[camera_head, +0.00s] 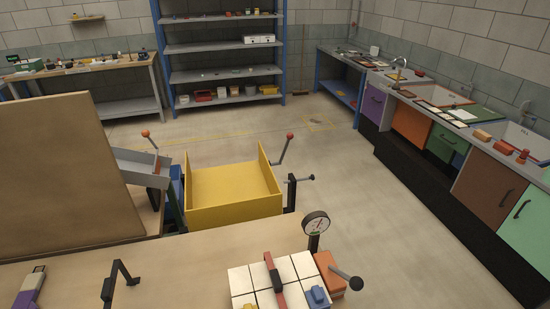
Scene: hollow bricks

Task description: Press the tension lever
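A lever with a dark ball knob (346,278) sticks out at the right of an orange block (327,272) on the near tabletop; it looks like the tension lever. It is tilted, with the knob to the right of the block. Beside it is a block of white bricks (240,280) with a red strap (275,278) across the top. A round dial gauge (315,223) stands behind the orange block. The bottom picture edge cuts off the near side of the bricks. Neither of my grippers shows in the head view.
A yellow open tray (233,188) stands beyond the table, between levers with orange knobs (146,133) (290,136). A black bracket (118,282) and a purple-grey item (29,287) are on the tabletop (180,270). A tall brown panel (62,175) rises at the left.

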